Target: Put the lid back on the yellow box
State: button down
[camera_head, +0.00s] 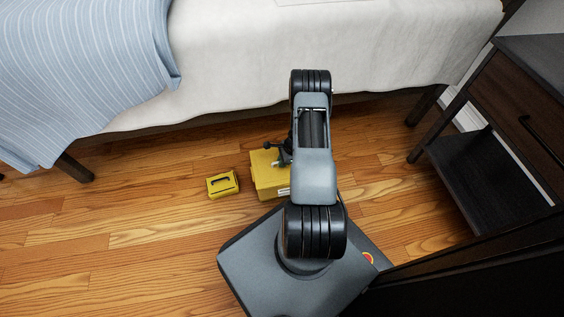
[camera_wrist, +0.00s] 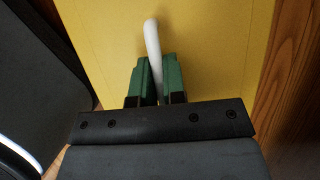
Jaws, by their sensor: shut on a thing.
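The yellow box (camera_head: 268,188) stands on the wood floor beside my base, partly hidden by my arm. My gripper (camera_head: 281,158) is over its top. In the wrist view, my gripper's green fingers (camera_wrist: 160,80) are shut on a white curved handle (camera_wrist: 152,42). The handle stands on a flat yellow panel, which looks like the lid (camera_wrist: 220,45) and fills most of that view. I cannot tell whether the lid rests on the box or hangs just above it.
A small yellow case (camera_head: 222,184) with a black handle lies on the floor left of the box. The bed (camera_head: 250,65) is behind, and a dark nightstand (camera_head: 490,150) is at the right. The floor (camera_head: 120,235) at the left is clear.

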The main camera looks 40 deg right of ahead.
jog(key=c, duration=1.1)
grip_release()
jog(key=shift+o, duration=0.3)
jog(key=o, duration=0.4)
jog(key=shift+r, duration=0.1)
jog(key=shift+r+p, duration=2.5)
jog(key=shift+r, duration=0.95)
